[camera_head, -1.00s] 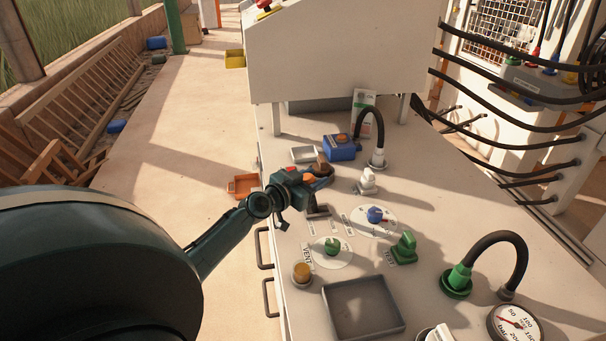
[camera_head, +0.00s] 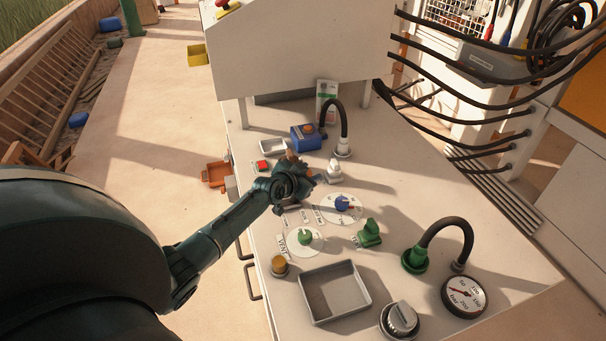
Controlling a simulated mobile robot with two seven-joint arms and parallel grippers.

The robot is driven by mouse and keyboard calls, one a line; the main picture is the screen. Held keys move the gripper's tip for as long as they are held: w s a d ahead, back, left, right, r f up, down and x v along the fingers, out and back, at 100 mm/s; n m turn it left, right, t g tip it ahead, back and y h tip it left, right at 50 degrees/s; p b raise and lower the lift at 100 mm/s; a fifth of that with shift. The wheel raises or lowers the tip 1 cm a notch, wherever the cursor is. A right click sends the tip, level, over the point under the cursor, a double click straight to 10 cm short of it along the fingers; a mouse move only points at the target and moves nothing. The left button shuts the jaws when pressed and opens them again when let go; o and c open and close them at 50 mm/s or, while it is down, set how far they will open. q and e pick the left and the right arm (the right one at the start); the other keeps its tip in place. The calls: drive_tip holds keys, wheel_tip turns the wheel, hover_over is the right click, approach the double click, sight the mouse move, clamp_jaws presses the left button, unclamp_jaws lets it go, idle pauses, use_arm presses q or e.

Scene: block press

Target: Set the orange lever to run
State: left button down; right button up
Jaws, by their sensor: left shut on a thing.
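The orange lever (camera_head: 291,155) is on the bench's left side, mostly hidden behind my left gripper; only a small orange-brown part shows. My left gripper (camera_head: 297,168) reaches in from the left and is shut on the lever. Its fingertips are small and partly hidden by the hand. I cannot read the lever's position marks, which the hand covers. My right gripper is not in view.
A red button (camera_head: 262,165) sits just left of the hand. A blue box (camera_head: 306,138), a white knob (camera_head: 334,170), a blue dial knob (camera_head: 342,203) and a green knob (camera_head: 305,237) stand close by. A grey tray (camera_head: 318,318) is in front.

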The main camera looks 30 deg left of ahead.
use_arm(q)
drive_tip(key=shift+s+d+f, duration=0.1)
drive_tip(key=shift+d+f, duration=0.15)
drive_tip(key=shift+f, duration=0.25)
drive_tip(key=c, duration=1.3)
unclamp_jaws()
drive_tip(key=o, duration=0.4)
drive_tip(key=shift+a+r, duration=0.1)
drive_tip(key=shift+r, duration=0.1)
drive_tip(key=shift+s+r+p, duration=0.25)
drive_tip(key=shift+s+p, duration=0.05)
drive_tip(key=p+v, duration=0.2)
drive_tip(key=v, duration=1)
drive_tip(key=shift+p, duration=0.3)
drive_tip(key=shift+s, duration=0.1)
